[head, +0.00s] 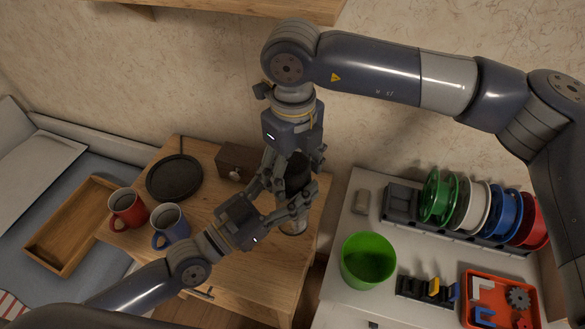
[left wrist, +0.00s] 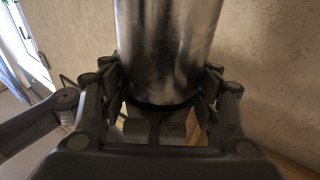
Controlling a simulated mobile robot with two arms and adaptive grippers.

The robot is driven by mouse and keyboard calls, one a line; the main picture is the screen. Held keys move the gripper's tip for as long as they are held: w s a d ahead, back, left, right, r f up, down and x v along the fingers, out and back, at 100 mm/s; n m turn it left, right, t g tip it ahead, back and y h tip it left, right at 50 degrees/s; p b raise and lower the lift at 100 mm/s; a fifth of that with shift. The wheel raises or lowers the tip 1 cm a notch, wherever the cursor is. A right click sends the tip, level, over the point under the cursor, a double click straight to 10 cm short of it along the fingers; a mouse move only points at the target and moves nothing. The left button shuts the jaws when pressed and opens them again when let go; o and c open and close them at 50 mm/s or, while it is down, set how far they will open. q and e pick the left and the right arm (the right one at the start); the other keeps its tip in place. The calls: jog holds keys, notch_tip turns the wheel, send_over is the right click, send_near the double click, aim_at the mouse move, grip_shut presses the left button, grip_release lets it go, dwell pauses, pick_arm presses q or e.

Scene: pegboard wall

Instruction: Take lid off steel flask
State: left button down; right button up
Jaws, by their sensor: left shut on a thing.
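The steel flask (head: 294,228) stands upright near the right edge of the wooden table; its shiny body fills the middle of the left wrist view (left wrist: 165,45). My left gripper (head: 293,208) comes in from the left and is shut on the flask's body, with fingers on both sides of it in the left wrist view (left wrist: 163,100). A black part that looks like the lid (head: 298,170) shows above, partly hidden. My right gripper (head: 290,182) points down from above, around the lid area. Whether its fingers press on the lid is hidden by the overlapping fingers and arm.
A dark round pan (head: 174,178), a small brown box (head: 238,161), a red mug (head: 127,208) and a blue mug (head: 170,226) stand on the wooden table (head: 240,285). To the right, a white surface holds a green bucket (head: 368,262) and several spools.

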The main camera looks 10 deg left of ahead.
aim_at(293, 163)
dwell(0.3)
jog(key=shift+r, duration=2.4)
jog(key=shift+c, duration=0.3)
notch_tip(293, 163, up, 3)
jog(key=m, duration=0.3)
jog(key=shift+f, duration=0.2)
notch_tip(293, 163, down, 7)
jog(key=shift+f, duration=0.2)
jog(key=c, duration=1.1)
jog(key=shift+n, duration=1.6)
